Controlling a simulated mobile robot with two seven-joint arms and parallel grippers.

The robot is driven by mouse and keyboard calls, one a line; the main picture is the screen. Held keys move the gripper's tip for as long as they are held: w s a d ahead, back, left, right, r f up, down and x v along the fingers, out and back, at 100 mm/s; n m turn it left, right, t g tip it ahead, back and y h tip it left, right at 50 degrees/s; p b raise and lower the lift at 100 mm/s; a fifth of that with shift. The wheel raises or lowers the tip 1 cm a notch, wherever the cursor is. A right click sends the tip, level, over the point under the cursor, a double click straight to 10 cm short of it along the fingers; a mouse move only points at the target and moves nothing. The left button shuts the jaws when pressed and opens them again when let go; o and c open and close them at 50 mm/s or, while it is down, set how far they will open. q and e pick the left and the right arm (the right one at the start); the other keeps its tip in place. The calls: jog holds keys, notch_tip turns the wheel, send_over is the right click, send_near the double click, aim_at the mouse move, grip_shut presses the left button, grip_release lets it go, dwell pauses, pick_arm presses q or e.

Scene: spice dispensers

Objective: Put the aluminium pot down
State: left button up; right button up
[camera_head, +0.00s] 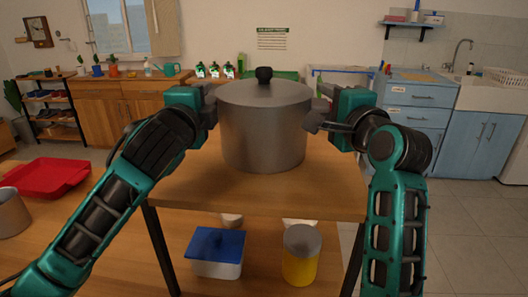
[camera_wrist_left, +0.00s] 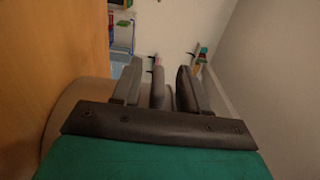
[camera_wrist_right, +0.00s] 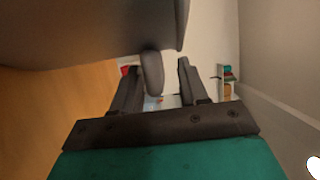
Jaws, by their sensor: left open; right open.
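The aluminium pot (camera_head: 263,125) is a grey cylinder with a lid and a black knob. It stands upright and appears to rest on the wooden table (camera_head: 330,185). My left gripper (camera_head: 211,105) is at its left side and my right gripper (camera_head: 318,115) at its right side. In the left wrist view, a handle (camera_wrist_left: 157,85) is between the open fingers of my left gripper (camera_wrist_left: 160,88). In the right wrist view, a handle (camera_wrist_right: 152,72) is between the open fingers of my right gripper (camera_wrist_right: 160,85). The pot's wall (camera_wrist_right: 85,35) fills the upper left there.
A red tray (camera_head: 48,178) lies at the left. The tabletop is bare in front of the pot. Cabinets and a sink stand at the back.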

pick_arm(q)
jog(key=shift+o, duration=0.3)
jog(key=o, duration=0.8)
jog(key=shift+c, duration=0.2)
jog(key=s, duration=1.2)
jog(key=shift+a, duration=0.4)
pick_arm(e)
jog(key=o, duration=0.8)
